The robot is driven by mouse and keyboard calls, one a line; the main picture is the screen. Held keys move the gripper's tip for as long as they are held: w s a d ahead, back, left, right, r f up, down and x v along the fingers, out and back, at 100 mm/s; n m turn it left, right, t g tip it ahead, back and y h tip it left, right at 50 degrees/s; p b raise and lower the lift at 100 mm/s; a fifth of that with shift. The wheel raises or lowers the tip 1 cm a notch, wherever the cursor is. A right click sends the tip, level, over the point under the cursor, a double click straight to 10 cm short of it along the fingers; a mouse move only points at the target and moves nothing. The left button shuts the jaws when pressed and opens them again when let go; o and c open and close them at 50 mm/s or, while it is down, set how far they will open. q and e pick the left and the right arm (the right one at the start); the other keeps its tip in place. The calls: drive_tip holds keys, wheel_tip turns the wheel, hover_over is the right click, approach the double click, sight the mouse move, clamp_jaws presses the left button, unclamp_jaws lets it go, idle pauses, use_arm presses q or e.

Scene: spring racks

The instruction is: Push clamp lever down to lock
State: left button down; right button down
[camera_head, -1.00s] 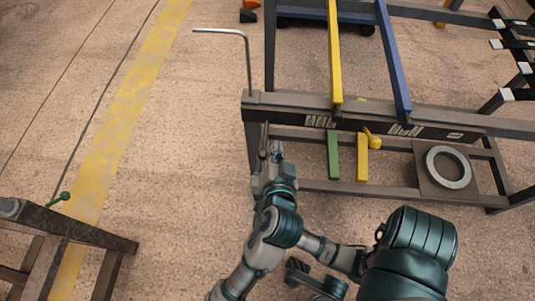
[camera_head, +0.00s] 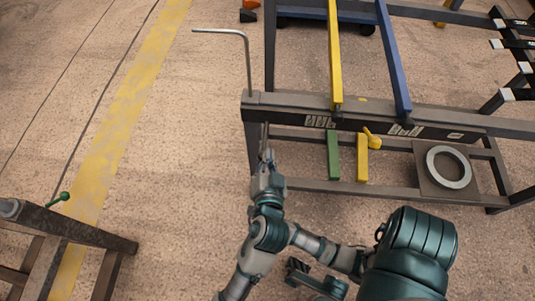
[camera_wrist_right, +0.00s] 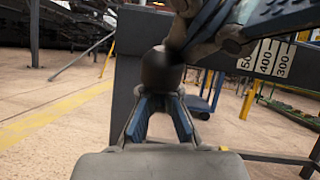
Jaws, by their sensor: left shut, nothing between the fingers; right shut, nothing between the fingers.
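A grey rod (camera_head: 247,62) with a bent top rises from the left corner of the rack; it may be the clamp lever, but I cannot be sure. My left gripper (camera_head: 266,145) is shut and empty beside the rack's left leg, below the beam. My right gripper (camera_wrist_right: 160,95) is shut and empty in the right wrist view, its tips near a dark, blurred round part (camera_wrist_right: 161,70). I cannot tell whether they touch it. Blue-padded grey parts close above it hide some of the rack. The overlapping arms hide the right gripper in the head view.
The rack beam (camera_head: 450,134) runs to the right, with yellow (camera_head: 335,55) and blue (camera_head: 393,55) bars above it. A green bar (camera_head: 333,155) and a grey ring (camera_head: 448,167) are lower down. A dark bench (camera_head: 85,231) stands at left. Floor between is clear.

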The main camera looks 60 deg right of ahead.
drive_tip(key=shift+r, duration=0.5)
drive_tip(key=c, duration=1.1)
unclamp_jaws()
drive_tip(key=shift+a+r, duration=0.1)
drive_tip(key=shift+a, duration=0.15)
